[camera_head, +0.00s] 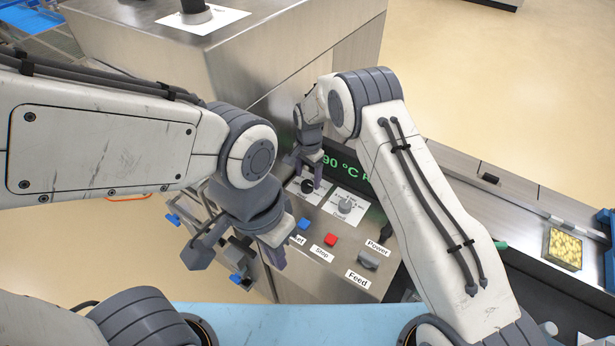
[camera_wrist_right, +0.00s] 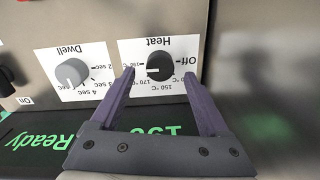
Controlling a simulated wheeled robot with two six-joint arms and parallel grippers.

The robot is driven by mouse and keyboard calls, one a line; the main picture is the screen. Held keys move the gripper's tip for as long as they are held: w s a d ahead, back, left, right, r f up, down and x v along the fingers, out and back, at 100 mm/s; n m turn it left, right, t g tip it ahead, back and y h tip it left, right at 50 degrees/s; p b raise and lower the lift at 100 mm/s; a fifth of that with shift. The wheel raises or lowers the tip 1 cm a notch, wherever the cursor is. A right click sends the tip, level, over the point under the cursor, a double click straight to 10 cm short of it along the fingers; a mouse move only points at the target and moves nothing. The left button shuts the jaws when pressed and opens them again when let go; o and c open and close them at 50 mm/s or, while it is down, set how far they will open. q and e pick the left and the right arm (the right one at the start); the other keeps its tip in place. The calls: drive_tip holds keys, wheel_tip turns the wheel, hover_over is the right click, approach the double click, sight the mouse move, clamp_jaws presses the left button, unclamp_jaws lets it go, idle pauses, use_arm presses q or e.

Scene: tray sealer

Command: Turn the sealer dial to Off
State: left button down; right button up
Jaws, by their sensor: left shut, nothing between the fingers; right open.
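The black heat dial (camera_wrist_right: 160,66) sits on a white label marked Heat, with Off on its right and temperature marks on its left and toward the display in the right wrist view. A pale mark on the knob faces left, toward the temperature marks. In the head view the dial (camera_head: 308,186) is partly below my right gripper (camera_head: 310,168). My right gripper (camera_wrist_right: 160,74) is open, with one purple finger on each side of the dial; I cannot tell whether they touch it. My left gripper (camera_head: 276,260) is shut and empty, beside the panel's left edge.
A grey Dwell dial (camera_wrist_right: 72,73) is beside the heat dial. The green-lettered display (camera_head: 340,168) reads Ready in the wrist view. Blue button (camera_head: 304,224), red button (camera_head: 330,240) and Feed switch (camera_head: 368,260) are nearer. A filled tray (camera_head: 549,248) is at right.

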sight(307, 183)
drive_tip(key=shift+f+p, duration=0.4)
drive_tip(key=shift+f, duration=1.15)
